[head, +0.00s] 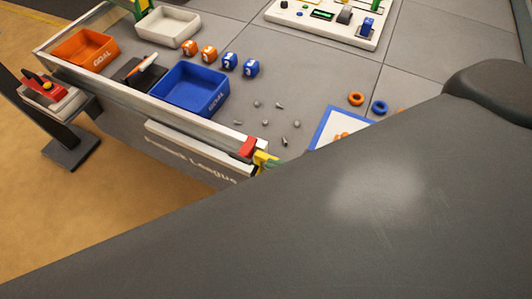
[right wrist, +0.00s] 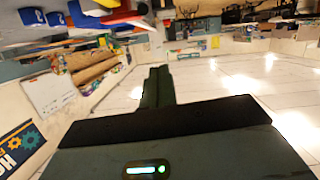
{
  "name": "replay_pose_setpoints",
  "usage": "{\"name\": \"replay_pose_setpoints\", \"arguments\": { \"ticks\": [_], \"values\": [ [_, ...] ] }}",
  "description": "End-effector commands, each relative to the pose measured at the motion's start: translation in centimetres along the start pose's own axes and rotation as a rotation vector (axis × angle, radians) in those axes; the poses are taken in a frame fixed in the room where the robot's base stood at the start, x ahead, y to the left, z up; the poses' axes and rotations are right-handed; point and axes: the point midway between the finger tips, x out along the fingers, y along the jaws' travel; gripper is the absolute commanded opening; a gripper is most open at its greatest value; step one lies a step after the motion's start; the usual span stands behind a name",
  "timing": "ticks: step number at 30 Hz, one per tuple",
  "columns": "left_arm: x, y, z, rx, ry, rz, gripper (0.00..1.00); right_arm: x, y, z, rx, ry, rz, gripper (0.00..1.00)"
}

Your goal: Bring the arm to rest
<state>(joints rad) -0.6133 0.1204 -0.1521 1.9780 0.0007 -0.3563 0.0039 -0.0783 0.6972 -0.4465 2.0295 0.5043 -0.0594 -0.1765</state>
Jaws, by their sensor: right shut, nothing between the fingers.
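My right arm (head: 300,220) fills the lower right of the head view as a large dark link and hides much of the table's near right side. My right gripper (right wrist: 157,85) shows in the right wrist view with its dark green fingers closed together. Nothing is between them. They point out over a blurred, pale tiled floor, clear of objects. I cannot make out the right gripper's fingers in the head view. My left gripper is in neither view.
The grey table (head: 330,75) holds an orange tray (head: 70,58), a white tray (head: 168,27), a blue tray (head: 190,90), orange and blue cubes, rings and small metal parts. A control panel (head: 320,28) lies at the back. A red-and-yellow item (head: 252,150) is at the table's front edge.

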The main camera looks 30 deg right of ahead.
Motion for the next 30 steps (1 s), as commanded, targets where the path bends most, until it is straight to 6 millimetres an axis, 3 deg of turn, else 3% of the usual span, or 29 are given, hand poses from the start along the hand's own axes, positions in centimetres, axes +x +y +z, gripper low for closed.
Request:
{"name": "replay_pose_setpoints", "arguments": {
  "ticks": [17, 23, 30],
  "values": [
    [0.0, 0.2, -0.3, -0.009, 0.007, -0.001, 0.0, -0.5, -0.5, 0.6, 0.017, -0.014, 0.01, 0.0],
    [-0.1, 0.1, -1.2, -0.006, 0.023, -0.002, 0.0, -2.3, -3.3, 5.0, 0.122, -0.135, 0.104, 0.0],
    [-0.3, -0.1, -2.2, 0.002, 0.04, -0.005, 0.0, -7.6, -7.6, 12.4, 0.273, -0.388, 0.27, 0.0]
  ]
}}
